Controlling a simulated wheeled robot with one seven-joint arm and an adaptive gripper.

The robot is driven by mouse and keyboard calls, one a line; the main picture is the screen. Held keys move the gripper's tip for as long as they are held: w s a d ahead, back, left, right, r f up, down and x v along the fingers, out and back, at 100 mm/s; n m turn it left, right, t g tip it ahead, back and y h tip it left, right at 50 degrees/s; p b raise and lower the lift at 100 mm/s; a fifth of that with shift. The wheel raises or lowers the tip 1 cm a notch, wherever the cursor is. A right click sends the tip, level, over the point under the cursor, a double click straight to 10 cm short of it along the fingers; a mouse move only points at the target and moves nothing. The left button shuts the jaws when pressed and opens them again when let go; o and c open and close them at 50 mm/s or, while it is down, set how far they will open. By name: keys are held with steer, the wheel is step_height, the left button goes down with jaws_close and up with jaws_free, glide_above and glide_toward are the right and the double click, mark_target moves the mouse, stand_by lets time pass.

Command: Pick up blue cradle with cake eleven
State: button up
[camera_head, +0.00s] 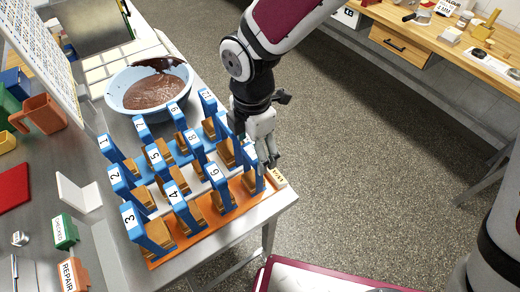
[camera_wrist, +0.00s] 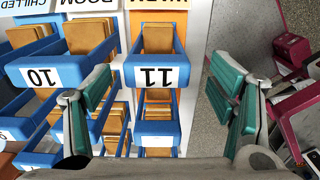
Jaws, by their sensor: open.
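The blue cradle marked 11 (camera_wrist: 153,76) holds a tan cake slice (camera_wrist: 158,38) and stands at the WARM end of the orange strip. In the wrist view its label is upside down and faces between my open fingers. In the head view this cradle (camera_head: 247,157) is partly covered by my gripper (camera_head: 265,158), and its number cannot be read. My gripper (camera_wrist: 160,105) is open and empty. One green-padded finger is on the side of cradle 10 (camera_wrist: 40,75), the other is out past the right side of cradle 11.
Several numbered blue cradles stand close together on the orange, white and blue strips (camera_head: 153,264). A bowl of chocolate (camera_head: 151,88) stands behind them. Open floor lies right of the table edge. A maroon-edged surface (camera_head: 335,275) is at the bottom.

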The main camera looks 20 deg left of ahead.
steer(key=p, duration=0.1)
glide_above(253, 177)
steer(key=shift+f, duration=3.6)
steer(key=c, duration=1.6)
steer(key=shift+c, duration=0.2)
steer(key=shift+r, duration=0.1)
steer(key=shift+r, duration=0.75)
step_height(253, 177, up, 2)
steer(key=shift+s+r+b, duration=0.1)
steer(key=shift+s+b, duration=0.05)
steer(key=shift+b, duration=0.25)
steer(key=s+d+r+b, duration=0.1)
steer(key=s+d, duration=0.3)
steer(key=s, duration=1.1)
